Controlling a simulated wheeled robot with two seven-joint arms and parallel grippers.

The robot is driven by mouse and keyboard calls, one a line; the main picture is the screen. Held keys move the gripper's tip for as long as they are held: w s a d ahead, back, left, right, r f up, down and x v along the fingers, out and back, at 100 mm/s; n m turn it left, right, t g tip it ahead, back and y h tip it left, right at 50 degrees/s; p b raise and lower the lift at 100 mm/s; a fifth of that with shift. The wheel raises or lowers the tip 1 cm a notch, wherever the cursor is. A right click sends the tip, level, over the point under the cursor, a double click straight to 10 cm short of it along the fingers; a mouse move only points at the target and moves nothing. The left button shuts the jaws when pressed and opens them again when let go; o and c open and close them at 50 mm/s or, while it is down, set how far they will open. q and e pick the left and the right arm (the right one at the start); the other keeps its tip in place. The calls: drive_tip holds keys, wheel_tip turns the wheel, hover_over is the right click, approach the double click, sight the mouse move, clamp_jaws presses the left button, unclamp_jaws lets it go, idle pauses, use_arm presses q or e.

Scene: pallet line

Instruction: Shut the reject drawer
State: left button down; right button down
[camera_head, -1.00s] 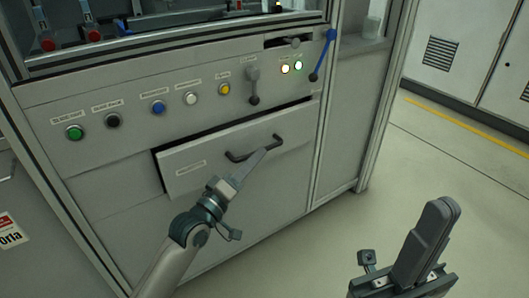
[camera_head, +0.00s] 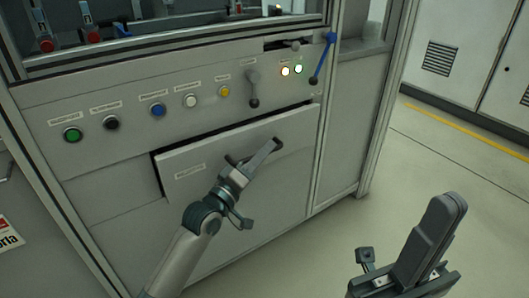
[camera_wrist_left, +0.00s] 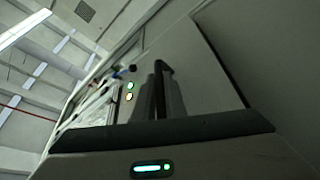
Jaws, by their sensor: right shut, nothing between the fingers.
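The reject drawer (camera_head: 196,168) is in the cabinet front below the button row, with a dark gap along its left and upper edges; it stands a little out. Its dark bar handle (camera_head: 233,160) is mostly covered by my left gripper (camera_head: 268,152), which lies over it at the drawer front. In the left wrist view my fingers (camera_wrist_left: 160,98) stand close on either side of a dark bar, apparently the handle (camera_wrist_left: 162,66); whether they grip it is unclear. My right gripper (camera_head: 447,215) is shut and empty, over the floor at lower right, away from the cabinet.
Above the drawer are a green button (camera_head: 73,134), several other buttons, a grey lever (camera_head: 253,90) and a blue-handled lever (camera_head: 323,57). A cabinet post (camera_head: 375,110) stands right of the drawer. The floor (camera_head: 440,160) to the right is clear.

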sight(254, 147)
use_arm(q)
drive_tip(key=w+a, duration=0.2)
drive_tip(key=w, duration=0.1)
drive_tip(key=shift+w+a, duration=0.1)
drive_tip(key=shift+a, duration=0.2)
drive_tip(key=c, duration=2.1)
unclamp_jaws()
drive_tip(key=shift+a, duration=0.1)
drive_tip(key=shift+w, duration=0.1)
